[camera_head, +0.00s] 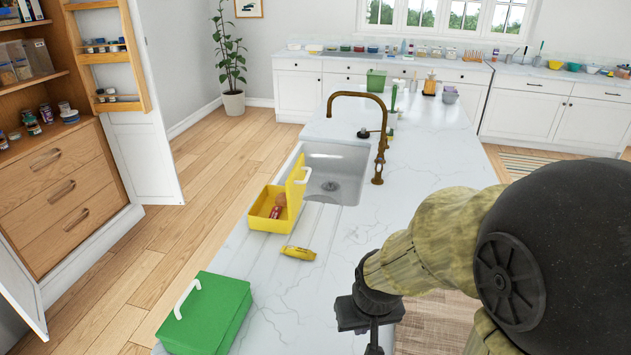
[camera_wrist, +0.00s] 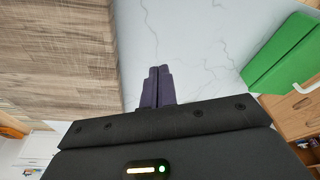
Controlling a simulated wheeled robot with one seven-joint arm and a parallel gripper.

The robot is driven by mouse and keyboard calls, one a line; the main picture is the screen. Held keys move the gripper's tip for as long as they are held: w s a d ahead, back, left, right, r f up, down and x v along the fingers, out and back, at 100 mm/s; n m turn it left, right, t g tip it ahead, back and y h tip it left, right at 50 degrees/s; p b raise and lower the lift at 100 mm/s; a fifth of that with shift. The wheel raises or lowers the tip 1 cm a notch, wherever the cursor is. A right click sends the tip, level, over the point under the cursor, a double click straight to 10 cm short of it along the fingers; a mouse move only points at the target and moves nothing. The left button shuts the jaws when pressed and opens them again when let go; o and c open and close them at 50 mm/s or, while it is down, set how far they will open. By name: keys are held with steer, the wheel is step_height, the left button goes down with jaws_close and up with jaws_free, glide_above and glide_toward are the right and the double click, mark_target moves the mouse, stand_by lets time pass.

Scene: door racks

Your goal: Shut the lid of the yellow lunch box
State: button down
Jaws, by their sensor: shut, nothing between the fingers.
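The yellow lunch box (camera_head: 264,222) stands on the white marble island, left of the sink. Its lid (camera_head: 297,182) is open, standing up on the box's right side with a white handle. A reddish-brown item (camera_head: 278,206) lies inside the box. My gripper shows in the wrist view (camera_wrist: 158,86), with its dark fingers together and nothing between them. In the head view my wrist is low at the right of the island's near part, well apart from the lunch box, and the fingertips are out of sight. The lunch box is not in the wrist view.
A closed green box (camera_head: 208,312) with a white handle sits at the island's near left; it also shows in the wrist view (camera_wrist: 284,55). The sink (camera_head: 335,172) and brass faucet (camera_head: 380,150) are behind.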

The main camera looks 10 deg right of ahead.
steer(key=w+d+m+t+y+b, duration=0.2)
steer(key=w+m+t, duration=0.3)
steer(key=w, duration=0.8)
steer(key=w+d+f+m+t+y+b, duration=0.1)
steer(key=w+d+m+t+y+b, duration=0.1)
steer(key=w, duration=1.2)
steer(key=w+d+f+m+t+y+b, duration=0.1)
steer(key=w+d+m+t+y+b, duration=0.1)
steer(key=w+m+t, duration=0.5)
steer(key=w+d+t+y, duration=0.1)
steer(key=w, duration=0.5)
steer(key=shift+w+m+y+b, duration=0.3)
steer(key=shift+w+y, duration=0.05)
steer(key=shift+y, duration=0.05)
steer(key=shift+d, duration=0.15)
steer(key=shift+w, duration=0.1)
